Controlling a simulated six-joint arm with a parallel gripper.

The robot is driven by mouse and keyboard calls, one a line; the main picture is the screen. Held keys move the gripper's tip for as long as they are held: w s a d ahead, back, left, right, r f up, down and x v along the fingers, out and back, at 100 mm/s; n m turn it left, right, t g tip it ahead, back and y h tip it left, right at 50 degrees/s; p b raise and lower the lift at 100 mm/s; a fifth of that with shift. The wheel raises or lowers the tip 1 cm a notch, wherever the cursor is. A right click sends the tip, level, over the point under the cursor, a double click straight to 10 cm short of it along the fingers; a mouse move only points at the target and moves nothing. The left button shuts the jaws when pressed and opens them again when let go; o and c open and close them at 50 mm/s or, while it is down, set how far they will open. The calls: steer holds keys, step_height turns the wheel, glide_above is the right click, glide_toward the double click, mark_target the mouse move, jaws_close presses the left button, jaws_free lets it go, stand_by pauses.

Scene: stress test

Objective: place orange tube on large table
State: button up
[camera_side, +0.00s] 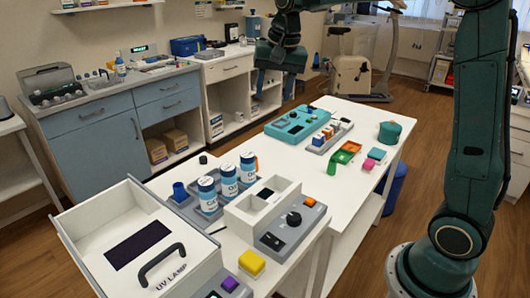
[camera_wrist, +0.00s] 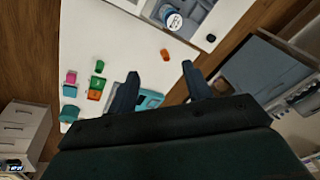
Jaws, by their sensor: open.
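A small orange piece that looks like the orange tube (camera_side: 256,165) shows behind the blue-and-white bottles in the side view, partly hidden by them. In the wrist view a small orange-red piece (camera_wrist: 164,54) stands alone on the white table (camera_wrist: 115,40), close to the bottle rack. The long white table, probably the large table, also shows in the side view (camera_side: 318,188).
Blue-and-white bottles (camera_side: 208,194) stand in a grey rack. A UV lamp box (camera_side: 140,240) stands front left. White tabletop around the orange-red piece is clear.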

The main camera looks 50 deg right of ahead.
steer(key=s+a+f+n+t, duration=0.1)
steer(key=s+a+n, duration=0.1)
steer(key=s, duration=0.7)
steer(key=s+a+f+n+t, duration=0.1)
steer(key=s+n, duration=0.3)
steer(key=s, duration=0.4)
steer(key=s+a+f+n+t, duration=0.1)
steer(key=s+a+n, duration=0.2)
steer(key=s, duration=0.6)
steer(key=shift+s+a+f, duration=0.15)
steer(key=shift+s+a, duration=0.15)
steer(key=shift+s, duration=0.05)
